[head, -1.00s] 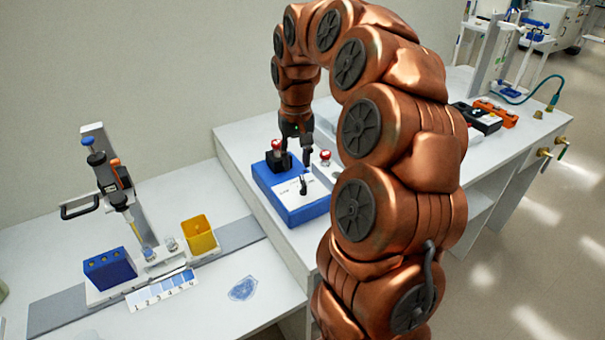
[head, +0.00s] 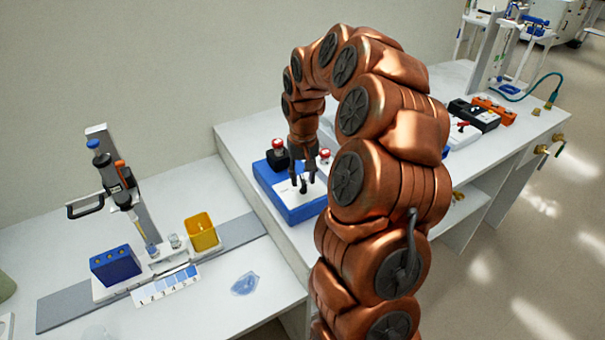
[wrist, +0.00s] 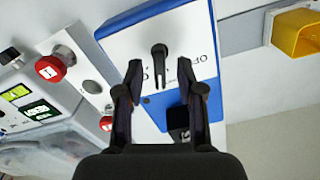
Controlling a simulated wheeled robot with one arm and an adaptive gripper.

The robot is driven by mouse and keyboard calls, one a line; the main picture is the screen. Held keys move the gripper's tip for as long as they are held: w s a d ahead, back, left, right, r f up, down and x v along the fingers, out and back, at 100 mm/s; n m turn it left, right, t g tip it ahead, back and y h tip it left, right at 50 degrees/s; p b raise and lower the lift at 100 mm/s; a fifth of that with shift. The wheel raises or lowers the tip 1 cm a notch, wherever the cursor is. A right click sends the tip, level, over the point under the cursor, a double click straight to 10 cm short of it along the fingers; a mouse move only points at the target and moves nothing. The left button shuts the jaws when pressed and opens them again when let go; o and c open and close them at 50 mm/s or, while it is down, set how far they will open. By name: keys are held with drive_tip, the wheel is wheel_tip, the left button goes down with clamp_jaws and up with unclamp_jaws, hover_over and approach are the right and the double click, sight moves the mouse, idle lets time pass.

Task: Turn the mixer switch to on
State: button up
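The mixer is a blue box with a white top panel (wrist: 118,40) in the wrist view; it also shows in the head view as a blue box (head: 306,213). Its black lever switch (wrist: 159,62) stands on the white panel, with the printed letters "OF" to its right; the lettering on its left is mostly hidden. My gripper (wrist: 157,66) is open, with one finger on each side of the switch and a visible gap to both. In the head view my gripper (head: 303,185) points down over the box.
A red-topped button (wrist: 50,68) and a panel with lit displays (wrist: 40,110) stand beside the box. A yellow bin (head: 201,233), a blue block (head: 114,266) and a pipette stand (head: 120,180) are on the lower bench at left.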

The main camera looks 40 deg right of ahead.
drive_tip(key=shift+f, duration=0.15)
drive_tip(key=shift+c, duration=0.3)
clamp_jaws()
